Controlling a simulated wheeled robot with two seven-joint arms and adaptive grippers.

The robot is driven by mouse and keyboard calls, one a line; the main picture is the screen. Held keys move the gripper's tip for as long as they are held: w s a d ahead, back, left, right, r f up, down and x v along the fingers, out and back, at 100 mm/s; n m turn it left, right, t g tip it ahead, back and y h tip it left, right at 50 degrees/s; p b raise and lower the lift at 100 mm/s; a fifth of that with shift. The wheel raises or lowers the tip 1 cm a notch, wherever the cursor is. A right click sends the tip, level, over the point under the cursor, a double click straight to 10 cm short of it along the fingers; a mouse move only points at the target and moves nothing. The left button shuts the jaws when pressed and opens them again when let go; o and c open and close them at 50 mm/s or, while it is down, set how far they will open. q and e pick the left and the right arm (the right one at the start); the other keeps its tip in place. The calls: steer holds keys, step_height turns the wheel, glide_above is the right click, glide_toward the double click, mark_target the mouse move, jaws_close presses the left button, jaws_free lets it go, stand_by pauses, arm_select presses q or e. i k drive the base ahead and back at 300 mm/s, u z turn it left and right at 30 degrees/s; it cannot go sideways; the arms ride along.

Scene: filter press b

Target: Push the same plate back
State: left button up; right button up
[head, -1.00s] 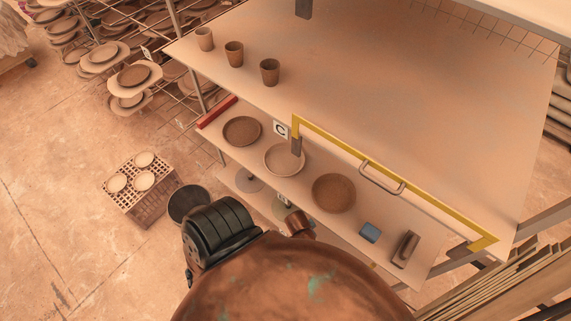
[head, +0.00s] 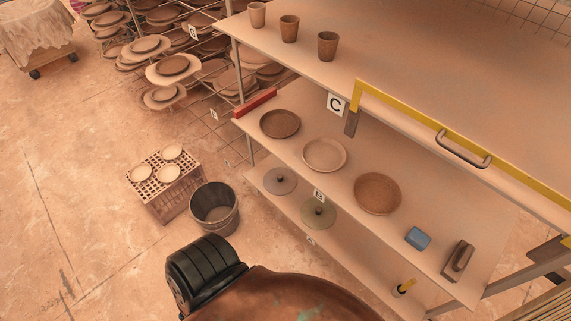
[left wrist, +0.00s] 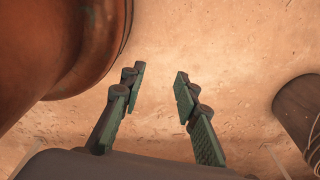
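Three plates stand in a row on the middle shelf (head: 330,207) in the head view: a dark brown plate (head: 280,124) at left, a pale plate (head: 324,155) in the middle and a wider brown plate (head: 377,193) at right. I cannot tell which one the task means. My left gripper (left wrist: 158,92) shows in the left wrist view with its fingers apart, nothing between them and bare floor behind. It is away from the plates, which that view does not show. My right gripper is not in view.
The upper board has a yellow edge bar (head: 400,105) with a handle (head: 463,150), and cups (head: 289,29) on top. A blue block (head: 418,238) and a brown tool (head: 458,260) lie right of the plates. A bucket (head: 214,208) and crate (head: 165,190) stand on open floor.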

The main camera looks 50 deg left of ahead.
mark_target(323, 155)
steer(key=u, duration=0.3)
steer(key=k, duration=0.8)
steer(key=u, duration=0.5)
steer(key=i, duration=0.9)
steer(key=u, duration=0.4)
